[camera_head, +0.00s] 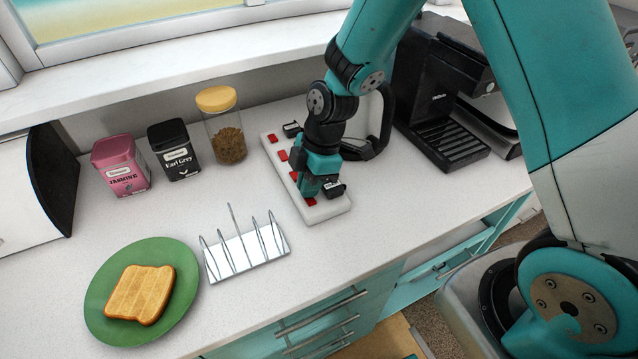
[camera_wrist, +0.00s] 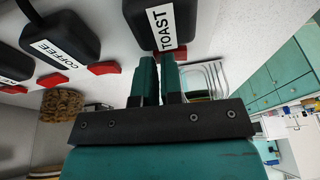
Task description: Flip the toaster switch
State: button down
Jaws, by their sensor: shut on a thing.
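A white power strip (camera_head: 275,160) with several red switches lies on the counter. A black plug labelled TOAST (camera_wrist: 160,22) sits at its near end, and it also shows in the head view (camera_head: 334,188). The red toaster switch (camera_wrist: 181,53) is beside this plug, partly hidden by my fingers. My gripper (camera_head: 307,194) points down at the strip's near end. In the wrist view my gripper (camera_wrist: 159,62) has its fingers close together at this switch, shut on it. The exact contact is hidden.
A plug labelled COFFEE (camera_wrist: 60,42) is beside the TOAST plug. A black coffee machine (camera_head: 440,95) stands right of the strip. A wire toast rack (camera_head: 245,250), a green plate (camera_head: 180,300) with toast (camera_head: 140,294), a glass jar (camera_head: 226,130) and two tins are to the left.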

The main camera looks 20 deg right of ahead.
jog(key=shift+s+f, duration=0.35)
jog(key=shift+f, duration=0.3)
jog(key=shift+s+d+r, duration=0.1)
jog(key=shift+s, duration=0.55)
jog(key=shift+r, duration=0.1)
jog(key=r+p, duration=0.1)
jog(key=r, duration=0.1)
jog(key=w+r+p, duration=0.1)
jog(key=r, duration=0.1)
jog(key=r+p, duration=0.1)
jog(key=shift+w+r+p, duration=0.35)
jog(key=shift+r+p, duration=0.05)
jog(key=w+b+v, duration=0.1)
jog(key=b+v, duration=0.1)
jog(key=v, duration=0.7)
jog(key=shift+w, duration=0.1)
